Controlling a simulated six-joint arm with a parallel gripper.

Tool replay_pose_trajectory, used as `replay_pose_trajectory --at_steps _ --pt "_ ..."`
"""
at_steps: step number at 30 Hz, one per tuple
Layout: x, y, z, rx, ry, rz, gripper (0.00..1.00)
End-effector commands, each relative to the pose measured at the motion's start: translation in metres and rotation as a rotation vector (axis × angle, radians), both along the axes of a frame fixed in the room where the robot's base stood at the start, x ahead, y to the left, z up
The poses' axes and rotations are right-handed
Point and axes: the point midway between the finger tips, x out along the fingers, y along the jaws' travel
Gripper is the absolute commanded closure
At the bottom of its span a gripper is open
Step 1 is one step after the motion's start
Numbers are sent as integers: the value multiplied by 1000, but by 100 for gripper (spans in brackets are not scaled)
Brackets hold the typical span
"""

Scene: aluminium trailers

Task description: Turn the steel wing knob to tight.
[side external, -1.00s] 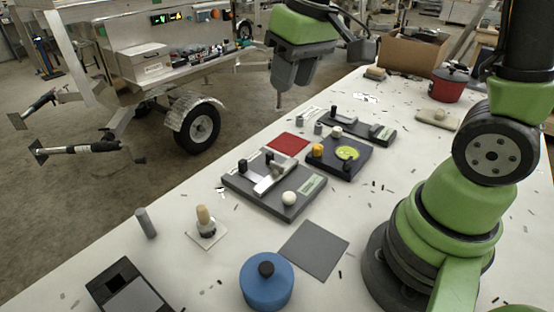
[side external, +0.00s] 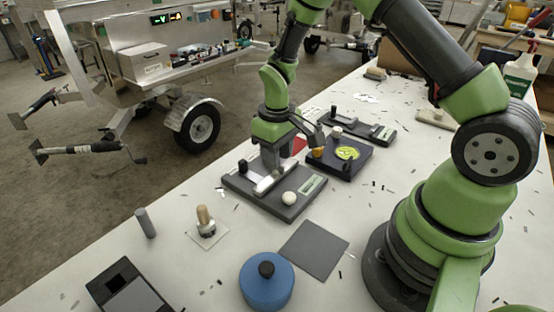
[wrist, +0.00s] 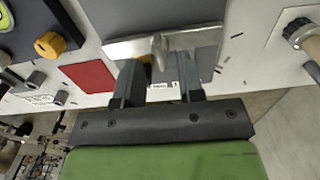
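The steel wing knob (wrist: 158,46) shows in the wrist view as a bright metal piece with a raised fin, on a dark grey board (wrist: 200,12). In the side view its silver metal (side external: 268,186) shows on the same board (side external: 290,209), just under my gripper (side external: 270,172). In the wrist view my gripper (wrist: 160,62) is open, its two fingers apart, with the fin lying between and just beyond the fingertips. I see no finger touching the fin. My gripper hides part of the board in the side view, and any tight marking is not readable.
A white ball knob (side external: 289,198) stands on the same board. A board with a yellow knob (side external: 319,152) and a red square (side external: 299,145) are close by. A blue lidded pot (side external: 266,284), a grey mat (side external: 313,252) and a wooden-handled piece (side external: 205,222) are nearer the camera.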

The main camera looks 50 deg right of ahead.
Motion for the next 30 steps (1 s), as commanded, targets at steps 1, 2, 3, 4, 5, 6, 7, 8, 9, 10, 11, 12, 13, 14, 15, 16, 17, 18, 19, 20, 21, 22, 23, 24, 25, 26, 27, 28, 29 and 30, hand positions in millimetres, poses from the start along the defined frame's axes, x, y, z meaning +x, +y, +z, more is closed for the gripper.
replay_pose_trajectory --at_steps 1,2,3,4,5,6,7,8,9,10,11,12,13,14,15,16,17,18,19,20,21,22,23,24,25,26,27,28,29,30 --pt "0 0 -7 0 2 1 65" --pt "0 0 -10 0 3 1 65" --pt "0 0 -13 0 1 1 65" --pt "0 0 -15 0 0 1 65" --pt "0 0 -17 0 1 1 65" --pt "0 0 -18 0 1 1 65" --pt "0 0 -19 0 0 1 65" --pt "0 0 -19 0 0 1 65" --pt "0 0 -19 0 -1 1 65" --pt "0 0 -19 0 -1 1 65" --pt "0 0 -19 0 -1 1 65" --pt "0 0 -19 0 -1 1 65" --pt "0 0 -19 0 -1 1 65" --pt "0 0 -19 0 -1 1 65" --pt "0 0 -19 0 -1 1 72" --pt "0 0 -19 0 -1 1 79" --pt "0 0 -19 0 -1 1 86" --pt "0 0 -19 0 -1 1 95" --pt "0 0 -19 0 -1 1 100" --pt "0 0 -19 0 -1 1 100" --pt "0 0 -19 0 -1 1 100" --pt "0 0 -19 0 -1 1 100" --pt "0 0 -19 0 -1 0 100" --pt "0 0 -19 0 -1 0 100" --pt "0 0 -19 0 -1 -2 100" --pt "0 0 -19 0 -1 -4 100" --pt "0 0 -19 0 -1 -8 100" --pt "0 0 -19 0 -1 -13 100" --pt "0 0 -19 0 -1 -19 100" --pt "0 0 -19 0 -1 -29 100"
